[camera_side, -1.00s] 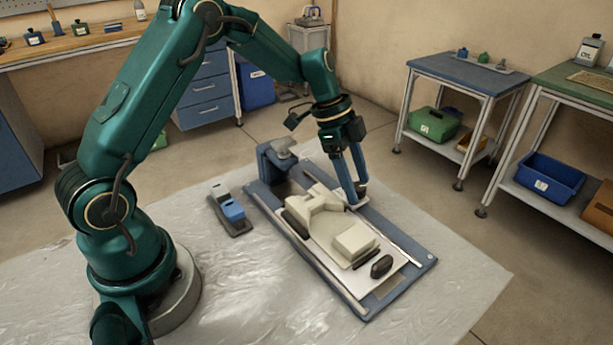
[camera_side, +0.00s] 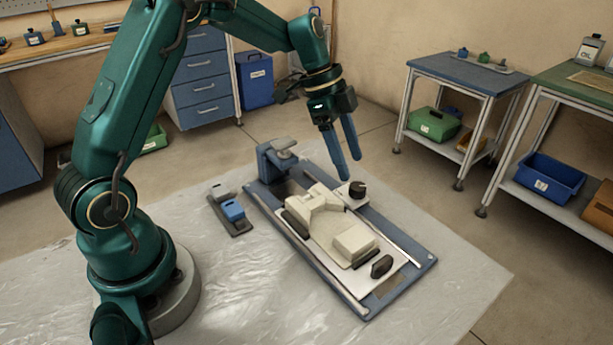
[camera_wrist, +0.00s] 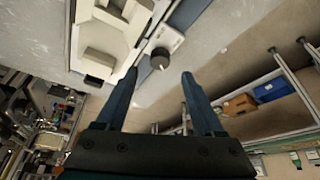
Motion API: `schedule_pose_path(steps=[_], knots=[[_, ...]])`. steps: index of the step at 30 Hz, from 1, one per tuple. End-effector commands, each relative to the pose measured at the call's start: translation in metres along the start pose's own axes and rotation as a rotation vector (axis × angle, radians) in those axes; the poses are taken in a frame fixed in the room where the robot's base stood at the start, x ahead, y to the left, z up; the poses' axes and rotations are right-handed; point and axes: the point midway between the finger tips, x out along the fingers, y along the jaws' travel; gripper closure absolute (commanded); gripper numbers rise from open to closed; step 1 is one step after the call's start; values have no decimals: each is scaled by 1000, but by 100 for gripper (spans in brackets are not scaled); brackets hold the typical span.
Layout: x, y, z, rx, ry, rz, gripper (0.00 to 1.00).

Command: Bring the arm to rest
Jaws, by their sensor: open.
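My gripper (camera_side: 342,168) is open and empty, raised above the right side of the blue base plate. Its two blue fingers (camera_wrist: 159,80) stand apart in the wrist view with nothing between them. A small black round knob or reel (camera_side: 357,189) sits on a light block at the right edge of the fixture, just below the fingertips. It also shows in the wrist view (camera_wrist: 160,58), ahead of the fingers. The cream machine body (camera_side: 335,228) lies on the blue base plate (camera_side: 385,296), with a dark oval piece (camera_side: 381,266) at its near end.
A blue-grey clamp (camera_side: 280,160) stands at the plate's far end. A small dark tray with a blue block (camera_side: 232,211) lies to its left. A blue side table (camera_side: 468,72) and a green bench (camera_side: 575,85) stand at the right. Floor between is clear.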

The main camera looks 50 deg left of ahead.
Motion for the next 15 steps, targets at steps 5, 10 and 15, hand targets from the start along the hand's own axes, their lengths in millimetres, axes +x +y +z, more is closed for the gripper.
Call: schedule_pose_path(steps=[5,10,15], knots=[[-18,1,-17,46,15,-49,30],[-60,27,-40,122,17,-133,30],[-92,69,-47,69,5,-211,30]])
